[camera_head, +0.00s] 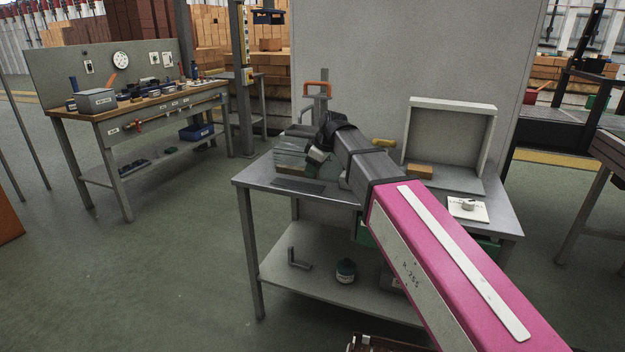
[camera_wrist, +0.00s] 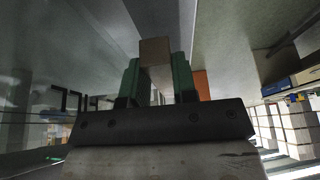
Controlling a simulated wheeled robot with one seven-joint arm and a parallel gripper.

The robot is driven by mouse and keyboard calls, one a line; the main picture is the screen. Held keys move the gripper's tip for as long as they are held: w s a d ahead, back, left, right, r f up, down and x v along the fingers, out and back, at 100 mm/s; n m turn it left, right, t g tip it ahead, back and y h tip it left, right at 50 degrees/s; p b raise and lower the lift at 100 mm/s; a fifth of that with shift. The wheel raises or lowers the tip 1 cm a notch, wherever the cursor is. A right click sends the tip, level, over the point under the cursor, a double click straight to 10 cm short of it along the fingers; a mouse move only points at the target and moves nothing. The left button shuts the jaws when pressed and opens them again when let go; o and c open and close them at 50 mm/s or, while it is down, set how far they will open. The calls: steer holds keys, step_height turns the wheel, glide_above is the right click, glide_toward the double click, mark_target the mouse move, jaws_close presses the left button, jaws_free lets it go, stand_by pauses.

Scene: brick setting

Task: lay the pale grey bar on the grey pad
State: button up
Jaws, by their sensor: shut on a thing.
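My gripper (camera_head: 318,153) is above the left part of the metal table, at the end of my pink arm. In the wrist view its two green fingers (camera_wrist: 157,82) are shut on a squarish block, grey-brown in the shade, which I take to be the end of the pale grey bar (camera_wrist: 155,52). In the head view I cannot make out the bar clearly at the fingers. A flat dark grey pad (camera_head: 298,187) lies near the table's front left edge, below and left of my gripper, apart from it. Its visible top is bare.
On the table (camera_head: 262,174) stand an open grey box (camera_head: 450,105), a tan block (camera_head: 419,170), a white card (camera_head: 467,208) with a small round part, and an orange-handled tool (camera_head: 316,88) behind my gripper. A lower shelf holds several items. A panel stands behind.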

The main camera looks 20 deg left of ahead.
steer(key=shift+f, duration=1.7)
steer(key=shift+f, duration=0.2)
steer(key=o, duration=1)
steer(key=shift+c, duration=0.2)
steer(key=shift+r, duration=0.15)
steer(key=v, duration=1.2)
steer(key=shift+r, duration=0.1)
